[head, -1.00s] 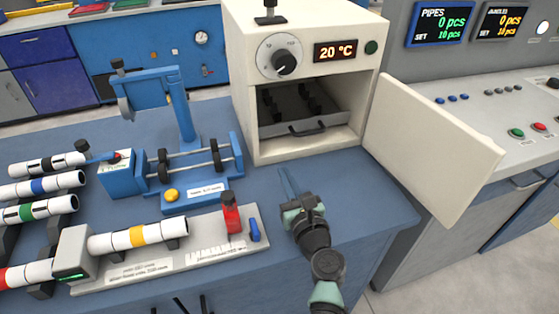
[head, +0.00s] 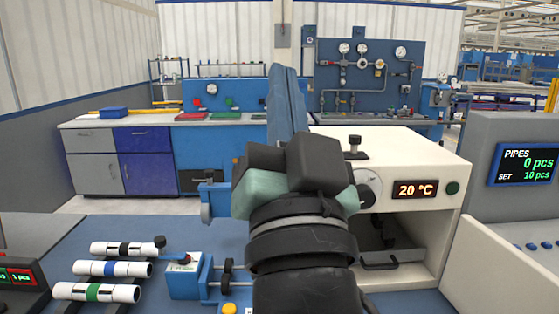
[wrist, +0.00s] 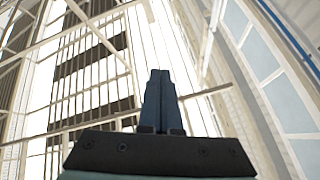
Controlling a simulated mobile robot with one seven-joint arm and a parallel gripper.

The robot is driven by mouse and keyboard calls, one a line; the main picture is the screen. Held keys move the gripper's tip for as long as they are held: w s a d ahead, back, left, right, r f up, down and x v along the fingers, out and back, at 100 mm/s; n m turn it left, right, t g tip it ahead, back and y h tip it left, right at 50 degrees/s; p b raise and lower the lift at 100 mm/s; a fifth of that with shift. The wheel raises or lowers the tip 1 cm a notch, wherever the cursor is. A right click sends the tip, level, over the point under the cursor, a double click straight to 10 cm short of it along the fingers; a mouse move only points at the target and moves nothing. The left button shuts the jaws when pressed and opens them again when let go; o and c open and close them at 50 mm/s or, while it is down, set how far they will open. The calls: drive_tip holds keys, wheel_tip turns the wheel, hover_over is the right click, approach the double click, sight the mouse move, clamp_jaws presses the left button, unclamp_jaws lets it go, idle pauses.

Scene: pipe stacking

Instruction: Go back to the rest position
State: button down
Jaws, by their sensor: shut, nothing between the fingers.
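My gripper (head: 287,90) is raised upright in the middle of the head view, close to the camera, with its blue fingers pointing up. The fingers are together with nothing between them. In the wrist view, the shut fingers (wrist: 159,100) point toward the ceiling beams and windows. My arm hides part of the blue bench device and the left part of the oven.
A white oven (head: 430,220) reading 20 °C stands open at right, its door (head: 500,255) swung out. Several white pipes with coloured bands, one with a blue band (head: 112,269), lie at lower left. A blue device (head: 186,280) stands beside them. The air around my gripper is clear.

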drive_tip(key=s+r+n+t+h, duration=0.2)
drive_tip(key=s+r+n, duration=0.2)
drive_tip(key=s+r, duration=0.4)
wheel_tip(320, 180, up, 13)
drive_tip(key=p, duration=1.5)
drive_tip(key=shift+w+a+m+p, duration=0.15)
drive_tip(key=shift+a+m+p, duration=0.1)
drive_tip(key=shift+m+p, duration=0.05)
drive_tip(key=shift+d+r, duration=0.1)
